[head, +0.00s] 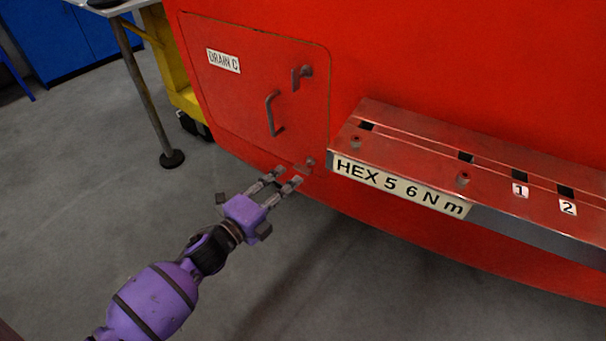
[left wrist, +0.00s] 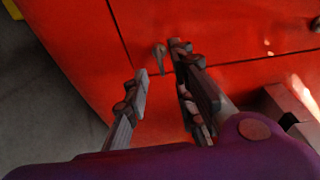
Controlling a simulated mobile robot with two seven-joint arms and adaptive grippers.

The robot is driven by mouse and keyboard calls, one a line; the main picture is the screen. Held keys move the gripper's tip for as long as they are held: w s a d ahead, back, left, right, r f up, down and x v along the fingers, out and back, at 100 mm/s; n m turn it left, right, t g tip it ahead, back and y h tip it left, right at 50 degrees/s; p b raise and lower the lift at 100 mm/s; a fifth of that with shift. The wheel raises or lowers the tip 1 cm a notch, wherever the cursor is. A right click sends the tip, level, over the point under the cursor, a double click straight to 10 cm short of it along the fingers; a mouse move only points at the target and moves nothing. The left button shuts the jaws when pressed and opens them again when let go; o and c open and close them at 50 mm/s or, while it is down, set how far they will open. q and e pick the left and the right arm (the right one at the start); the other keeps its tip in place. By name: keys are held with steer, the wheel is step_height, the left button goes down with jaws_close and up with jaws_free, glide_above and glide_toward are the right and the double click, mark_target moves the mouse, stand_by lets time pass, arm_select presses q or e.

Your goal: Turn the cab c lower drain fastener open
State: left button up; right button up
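The red drain panel labelled DRAIN C (head: 235,95) is closed in the red cab wall. Its lower fastener (head: 309,162), a small grey turn lever, sits at the panel's lower right corner. The upper fastener (head: 302,75) is near the top right, with its lever hanging down. My left gripper (head: 286,178) is open just in front of the lower fastener, its fingers apart. In the left wrist view the fastener (left wrist: 160,53) shows just beyond the gap between the fingertips (left wrist: 160,62). Contact cannot be told. My right gripper is not in view.
A grey pull handle (head: 273,114) is on the panel. A metal shelf (head: 430,150) labelled HEX 5 6 N m juts out just right of the lower fastener. A table leg (head: 150,100) and yellow frame (head: 180,75) stand at left. The floor below is clear.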

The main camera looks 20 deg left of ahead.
mark_target(300, 171)
arm_select(q)
steer(key=x, duration=0.7)
steer(key=shift+b, duration=0.35)
jaws_close()
